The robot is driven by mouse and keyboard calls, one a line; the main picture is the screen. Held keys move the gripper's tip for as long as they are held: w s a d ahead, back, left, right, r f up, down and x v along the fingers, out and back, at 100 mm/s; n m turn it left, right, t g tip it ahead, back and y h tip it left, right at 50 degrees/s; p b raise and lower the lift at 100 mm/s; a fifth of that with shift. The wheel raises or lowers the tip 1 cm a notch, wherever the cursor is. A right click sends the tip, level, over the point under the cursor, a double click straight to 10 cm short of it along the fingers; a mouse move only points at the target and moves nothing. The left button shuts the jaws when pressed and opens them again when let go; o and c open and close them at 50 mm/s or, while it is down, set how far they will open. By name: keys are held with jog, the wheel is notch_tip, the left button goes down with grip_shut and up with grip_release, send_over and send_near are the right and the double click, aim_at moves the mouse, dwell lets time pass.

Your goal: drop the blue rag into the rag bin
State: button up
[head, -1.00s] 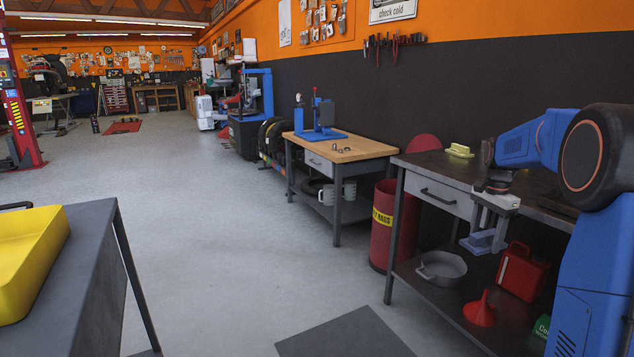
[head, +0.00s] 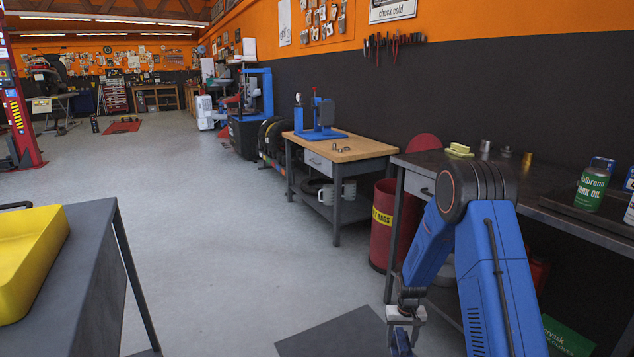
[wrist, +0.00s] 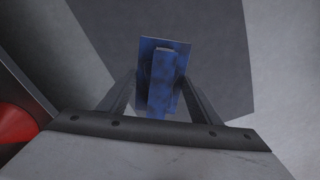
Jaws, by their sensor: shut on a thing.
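The blue rag (wrist: 160,58) is held between the two fingers of my gripper (wrist: 157,85) in the wrist view, above the floor. In the head view my gripper (head: 405,318) is low in front of the right workbench, with a bit of the blue rag (head: 401,341) below it at the bottom edge. The rag bin (head: 381,248) is a red drum with a yellow label, standing between the wooden-topped bench and the dark bench. Its round red lid (head: 422,143) stands up behind it. My arm and the bench hide part of the bin. My gripper is apart from the bin.
The dark workbench (head: 418,165) on the right carries a yellow item, small cans and a green bottle (head: 592,186). The wooden-topped bench (head: 350,152) stands beyond the bin. A grey table (head: 85,260) with a yellow tray (head: 30,255) is at left.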

jog(key=shift+s+a+f+n, duration=0.2)
jog(key=shift+s+a+f, duration=0.1)
jog(key=shift+f, duration=0.25)
jog(key=shift+s+a+f+n, duration=0.2)
jog(key=shift+a+f, duration=0.1)
jog(key=shift+f, duration=0.2)
